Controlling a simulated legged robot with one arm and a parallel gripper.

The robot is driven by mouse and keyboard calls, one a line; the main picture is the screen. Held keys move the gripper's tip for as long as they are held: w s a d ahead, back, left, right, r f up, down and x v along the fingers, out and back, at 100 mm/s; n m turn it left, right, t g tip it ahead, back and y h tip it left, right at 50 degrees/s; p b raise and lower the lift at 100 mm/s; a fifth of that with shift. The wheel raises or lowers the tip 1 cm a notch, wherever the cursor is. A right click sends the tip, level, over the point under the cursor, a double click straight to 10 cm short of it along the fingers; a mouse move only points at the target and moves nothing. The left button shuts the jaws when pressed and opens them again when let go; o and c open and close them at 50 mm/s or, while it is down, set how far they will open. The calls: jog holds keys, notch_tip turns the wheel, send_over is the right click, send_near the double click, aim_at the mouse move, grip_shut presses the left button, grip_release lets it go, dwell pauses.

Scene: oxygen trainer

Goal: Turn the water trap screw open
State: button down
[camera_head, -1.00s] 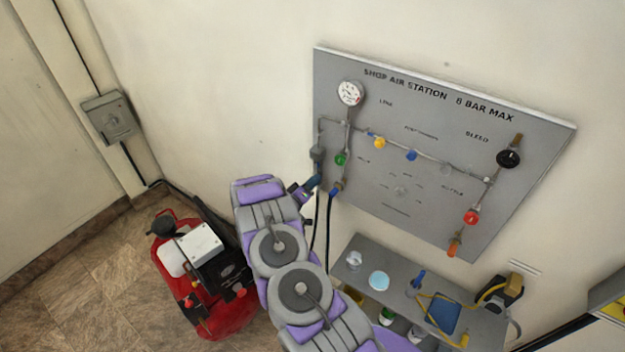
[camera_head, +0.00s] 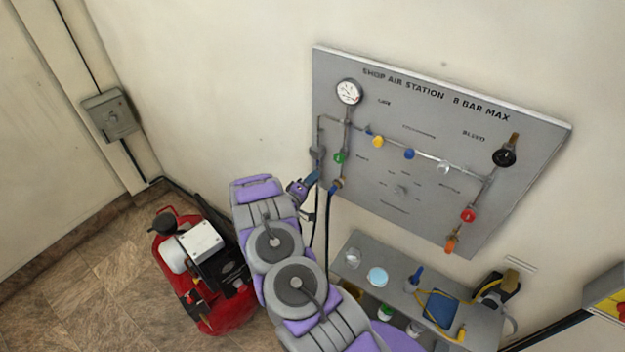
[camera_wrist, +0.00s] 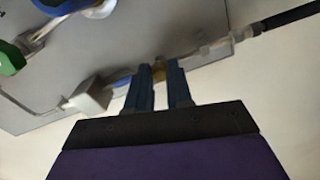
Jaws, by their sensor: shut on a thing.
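The water trap appears to be the grey fitting (camera_head: 317,155) at the left edge of the grey panel; its screw is too small to tell in the head view. My gripper (camera_head: 313,178) reaches this fitting from below left.
The panel (camera_head: 390,215) carries a gauge (camera_head: 348,92), a green knob (camera_head: 340,157) and several coloured valves. Black hoses (camera_head: 327,225) hang close to my gripper. A shelf (camera_head: 350,241) with small items stands below. A red compressor (camera_head: 222,312) sits on the floor at left.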

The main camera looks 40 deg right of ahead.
jog(key=shift+w+a, duration=0.2)
jog(key=c, duration=1.1)
grip_release()
jog(key=shift+w+f, duration=0.15)
jog(key=shift+o, duration=0.4)
jog(key=shift+s, duration=0.2)
jog(key=b+v, duration=0.2)
jog(key=v, duration=1.5)
jog(key=shift+a, duration=0.15)
jog(key=shift+s, duration=0.1)
